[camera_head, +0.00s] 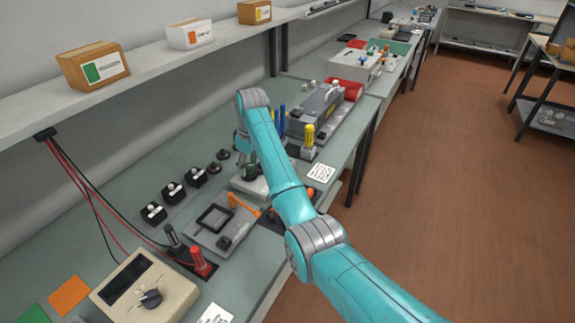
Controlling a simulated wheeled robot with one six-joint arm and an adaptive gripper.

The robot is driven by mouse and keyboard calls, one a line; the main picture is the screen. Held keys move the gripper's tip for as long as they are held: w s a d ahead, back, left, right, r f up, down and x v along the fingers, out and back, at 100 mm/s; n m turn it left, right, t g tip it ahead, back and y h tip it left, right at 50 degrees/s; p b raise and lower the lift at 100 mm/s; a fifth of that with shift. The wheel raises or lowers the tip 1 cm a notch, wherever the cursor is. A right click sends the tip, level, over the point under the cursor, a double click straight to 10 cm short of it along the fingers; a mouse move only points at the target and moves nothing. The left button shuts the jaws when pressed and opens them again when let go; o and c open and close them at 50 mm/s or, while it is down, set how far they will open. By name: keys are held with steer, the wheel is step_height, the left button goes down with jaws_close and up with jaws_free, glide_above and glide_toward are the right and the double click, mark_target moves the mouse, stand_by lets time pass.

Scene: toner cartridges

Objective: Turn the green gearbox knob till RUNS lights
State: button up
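My turquoise arm reaches across the bench, and my gripper (245,150) points down from its far end, partly hidden by the arm. Below it is a small dark green knob (251,168) on a pale grey box (240,185), which looks like the gearbox. The arm covers the box's right side. The gripper's fingers are close to the knob, but I cannot tell whether they touch it or how far they are open. I cannot make out a RUNS light or its state.
A grey fixture with an orange lever (242,204) stands nearer, beside several black blocks (174,190). A beige meter (145,290) is at lower left. A yellow-handled tool (308,135) and a long grey machine (318,110) stand beyond the arm. A shelf (150,68) overhangs the bench.

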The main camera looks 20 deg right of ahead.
steer(key=c, duration=0.6)
steer(key=m, duration=0.6)
steer(key=shift+h, duration=0.4)
steer(key=m+h, duration=0.1)
steer(key=m, duration=0.5)
steer(key=shift+a+m, duration=0.1)
steer(key=shift+m, duration=0.2)
steer(key=m, duration=0.4)
steer(key=shift+h, duration=0.3)
steer(key=m, duration=0.4)
steer(key=shift+g, duration=0.4)
steer(key=o, duration=0.9)
steer(key=shift+o, duration=0.2)
